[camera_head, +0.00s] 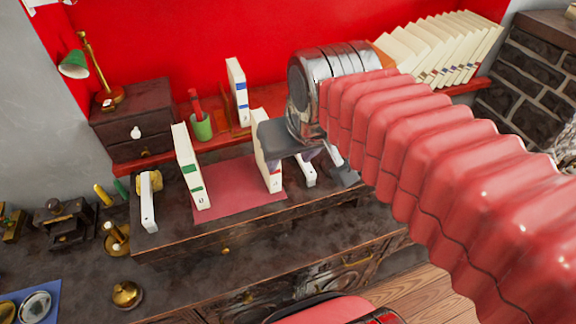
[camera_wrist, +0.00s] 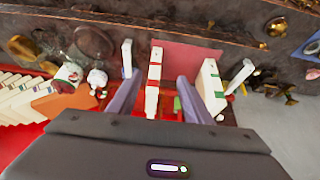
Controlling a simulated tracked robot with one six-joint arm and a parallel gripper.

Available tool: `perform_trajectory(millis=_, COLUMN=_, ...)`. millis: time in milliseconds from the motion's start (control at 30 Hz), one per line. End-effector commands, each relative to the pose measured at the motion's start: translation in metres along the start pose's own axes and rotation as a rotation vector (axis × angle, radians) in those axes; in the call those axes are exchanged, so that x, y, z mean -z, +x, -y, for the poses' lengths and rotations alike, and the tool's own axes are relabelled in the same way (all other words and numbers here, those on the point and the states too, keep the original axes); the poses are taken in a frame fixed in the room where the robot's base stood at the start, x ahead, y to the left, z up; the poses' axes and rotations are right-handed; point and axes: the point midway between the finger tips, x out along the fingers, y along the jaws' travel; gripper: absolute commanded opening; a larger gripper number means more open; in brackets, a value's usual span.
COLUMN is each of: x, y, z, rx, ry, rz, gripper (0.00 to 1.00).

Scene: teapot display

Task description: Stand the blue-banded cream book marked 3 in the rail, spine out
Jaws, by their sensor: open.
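The blue-banded cream book (camera_head: 238,92) stands upright on the red shelf at the back in the head view; its number is too small to read. A brown wooden piece (camera_head: 222,112), possibly part of the rail, stands beside it. I cannot make out this book in the wrist view. My gripper (camera_head: 308,158) is open, in front of the shelf and to the right of the blue-banded book. In the wrist view, a red-banded cream book (camera_wrist: 155,72) shows between the spread fingers; I cannot tell whether they touch it.
A green-banded book (camera_head: 190,170) stands on the red mat (camera_head: 235,190). White books (camera_head: 148,205) stand left and right of the mat. A green cup (camera_head: 201,127) stands on the shelf left of the blue-banded book. Leaning books (camera_head: 450,45) fill the shelf's right end.

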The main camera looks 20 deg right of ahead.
Motion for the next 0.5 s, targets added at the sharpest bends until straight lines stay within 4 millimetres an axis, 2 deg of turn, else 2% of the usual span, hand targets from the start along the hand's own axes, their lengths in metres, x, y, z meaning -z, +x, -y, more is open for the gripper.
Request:
perform_trajectory(millis=33, x=-0.015, y=0.002, z=0.0, rx=0.0, ry=0.0, rz=-0.005, gripper=0.45)
perform_trajectory(millis=100, x=-0.034, y=0.006, z=0.0, rx=0.0, ry=0.0, rz=-0.006, gripper=0.45)
perform_trajectory(millis=200, x=-0.054, y=0.011, z=0.0, rx=0.0, ry=0.0, rz=-0.01, gripper=0.45)
perform_trajectory(millis=333, x=-0.067, y=0.015, z=-0.001, rx=0.0, ry=0.0, rz=-0.011, gripper=0.45)
perform_trajectory(millis=500, x=-0.069, y=0.016, z=-0.001, rx=0.0, ry=0.0, rz=-0.01, gripper=0.45)
